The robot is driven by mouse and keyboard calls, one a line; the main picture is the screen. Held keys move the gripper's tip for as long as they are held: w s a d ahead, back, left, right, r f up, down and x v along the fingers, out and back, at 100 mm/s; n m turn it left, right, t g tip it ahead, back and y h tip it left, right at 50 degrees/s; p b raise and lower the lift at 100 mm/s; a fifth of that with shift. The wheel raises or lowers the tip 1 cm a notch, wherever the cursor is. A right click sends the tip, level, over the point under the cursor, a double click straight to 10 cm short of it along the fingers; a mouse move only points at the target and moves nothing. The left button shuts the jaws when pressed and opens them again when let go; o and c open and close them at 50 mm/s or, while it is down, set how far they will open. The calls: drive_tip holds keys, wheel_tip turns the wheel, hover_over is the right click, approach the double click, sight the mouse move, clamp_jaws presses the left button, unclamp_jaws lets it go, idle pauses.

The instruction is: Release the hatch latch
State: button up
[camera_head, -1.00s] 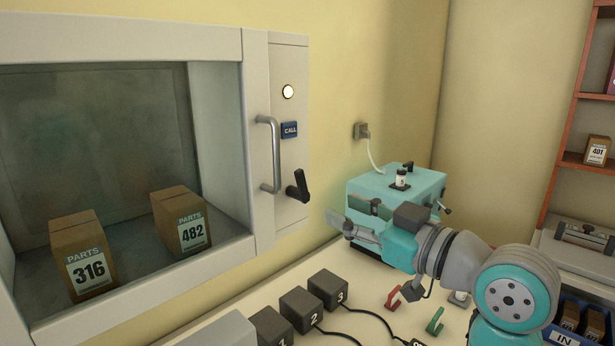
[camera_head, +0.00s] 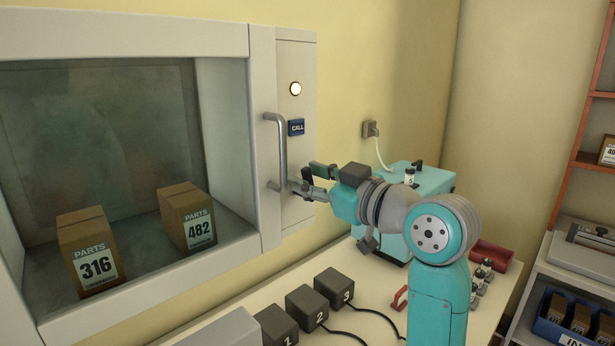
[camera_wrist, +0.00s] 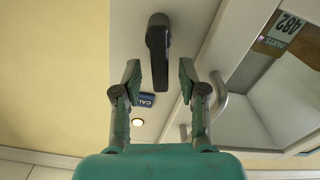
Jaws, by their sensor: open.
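The hatch (camera_head: 258,130) is a grey-framed window unit on the wall, with a vertical bar handle (camera_head: 281,150) at its right side. The black latch lever (camera_wrist: 158,50) shows large in the wrist view, beyond and between my fingertips. In the head view my gripper (camera_head: 312,182) is at the latch on the panel's lower part and hides most of it. In the wrist view my gripper (camera_wrist: 158,80) is open, one finger on each side of the lever's line. I cannot tell whether a finger touches it.
A lit round lamp (camera_head: 295,88) and a blue CALL button (camera_head: 296,127) sit above the latch. Boxes 316 (camera_head: 92,255) and 482 (camera_head: 188,218) stand inside the hatch. A teal machine (camera_head: 432,180) and several numbered black blocks (camera_head: 334,287) are on the bench below.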

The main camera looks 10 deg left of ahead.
drive_tip(key=shift+w+a, duration=0.25)
drive_tip(key=shift+a, duration=0.15)
clamp_jaws()
drive_tip(key=shift+w+d+m, duration=0.2)
drive_tip(key=shift+w+m, duration=0.05)
drive_tip(key=shift+m, duration=0.6)
drive_tip(key=shift+w+d+m, duration=0.15)
drive_tip(key=shift+w+m, duration=0.05)
drive_tip(key=shift+m, duration=0.65)
unclamp_jaws()
